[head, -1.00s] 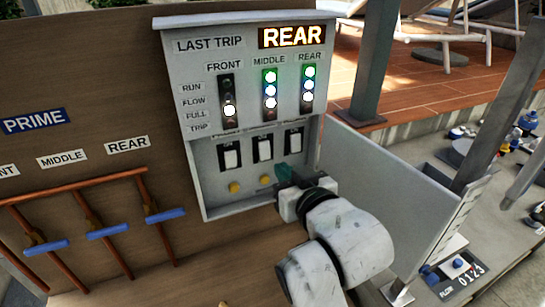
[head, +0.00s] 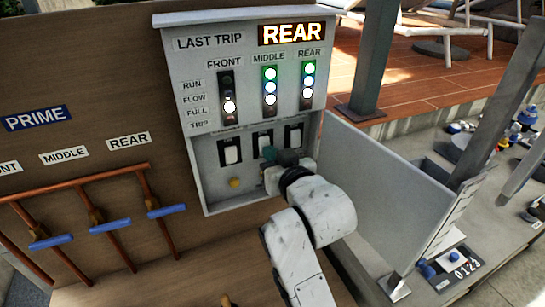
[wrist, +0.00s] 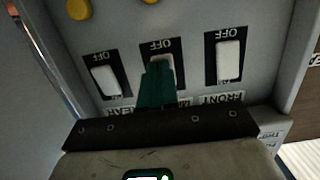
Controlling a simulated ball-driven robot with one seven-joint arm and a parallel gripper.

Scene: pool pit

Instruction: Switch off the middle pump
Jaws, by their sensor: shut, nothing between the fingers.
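The middle pump's switch (head: 263,140) is a white rocker on a black plate, between the front switch (head: 231,153) and the rear switch (head: 293,136) in the grey control box. My gripper (head: 268,153) has its teal fingers shut and empty at the lower part of the middle switch. In the wrist view, which looks at the panel upside down, the fingers (wrist: 157,85) cover most of the middle switch (wrist: 160,60). Its OFF label sits on the side towards the yellow buttons. I cannot tell whether the fingertips touch it. The MIDDLE lamps (head: 270,90) glow green and white.
A yellow button (head: 235,183) sits under the front switch. The LAST TRIP display (head: 292,33) reads REAR. The box's open door (head: 385,190) stands to the right of my arm. Blue-handled prime levers (head: 108,228) are at the left.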

